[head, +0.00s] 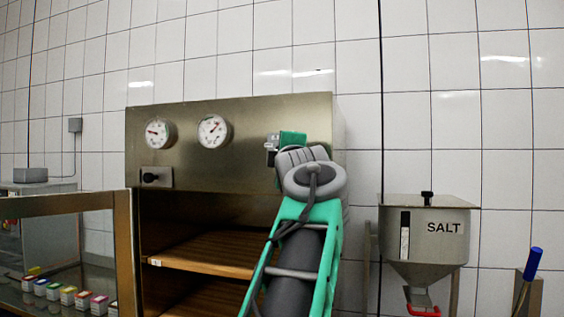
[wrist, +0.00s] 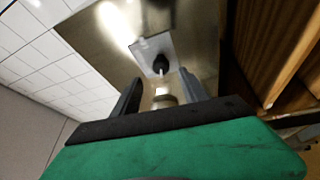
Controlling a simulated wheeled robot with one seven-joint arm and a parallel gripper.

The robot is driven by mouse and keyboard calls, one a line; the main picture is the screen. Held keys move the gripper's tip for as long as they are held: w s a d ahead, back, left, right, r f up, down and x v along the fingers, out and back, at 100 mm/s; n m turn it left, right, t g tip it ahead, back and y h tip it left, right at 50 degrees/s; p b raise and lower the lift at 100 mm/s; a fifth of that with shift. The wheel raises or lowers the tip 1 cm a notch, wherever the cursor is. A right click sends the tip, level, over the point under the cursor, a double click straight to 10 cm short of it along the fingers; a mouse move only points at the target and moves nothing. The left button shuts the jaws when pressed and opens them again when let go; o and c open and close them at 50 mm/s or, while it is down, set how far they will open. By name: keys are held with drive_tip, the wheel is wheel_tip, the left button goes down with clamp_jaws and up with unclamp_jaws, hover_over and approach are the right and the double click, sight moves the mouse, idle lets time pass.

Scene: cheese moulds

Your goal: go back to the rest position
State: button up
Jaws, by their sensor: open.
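My gripper (wrist: 158,95) is open in the wrist view, with its two dark fingers apart and nothing between them. Beyond the fingers is the black knob (wrist: 160,64) on its pale plate on the steel cabinet front. In the head view my green and grey arm rises in front of the cabinet (head: 240,120), and my gripper is mostly hidden behind the wrist. The knob (head: 150,178) shows in the head view to the left of my arm, below two round gauges. I cannot tell the exact gap between fingers and cabinet.
The cabinet's glazed door (head: 122,250) stands open to the left, and wooden shelves (head: 210,250) show inside. Several small coloured boxes (head: 68,296) sit behind the glass. A steel SALT hopper (head: 425,235) is on the right, with a blue-handled tool (head: 532,263) beyond it.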

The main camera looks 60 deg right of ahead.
drive_tip(key=shift+s+a+f, duration=0.1)
drive_tip(key=shift+s+a, duration=0.25)
drive_tip(key=shift+a, duration=0.25)
drive_tip(key=w+a+f+m+t+y, duration=0.1)
drive_tip(key=w+a+f+y, duration=0.3)
drive_tip(key=w+f, duration=0.45)
drive_tip(key=w+a+f+m+y, duration=0.1)
drive_tip(key=w+a+f+y, duration=0.2)
drive_tip(key=w+a+f, duration=0.45)
drive_tip(key=w+a+f+m+g+y, duration=0.1)
drive_tip(key=w+a+f+y, duration=0.1)
drive_tip(key=w+a+f, duration=0.5)
drive_tip(key=a+f+m+y, duration=0.1)
drive_tip(key=a+f+y, duration=0.2)
drive_tip(key=a+f, duration=0.5)
drive_tip(key=s+a+f+g+y, duration=0.2)
drive_tip(key=a+f+g+y, duration=0.1)
drive_tip(key=a+f, duration=1.25)
drive_tip(key=s+a+f+g, duration=0.1)
drive_tip(key=s+a+f, duration=0.3)
drive_tip(key=f, duration=0.3)
drive_tip(key=s+a+f+m+g+y, duration=0.1)
drive_tip(key=s+a+f+g, duration=0.1)
drive_tip(key=s+a+f, duration=0.2)
wheel_tip(320, 180, down, 3)
drive_tip(key=s, duration=0.2)
drive_tip(key=shift+s+a+g+y, duration=0.15)
drive_tip(key=shift+s+g+y, duration=0.15)
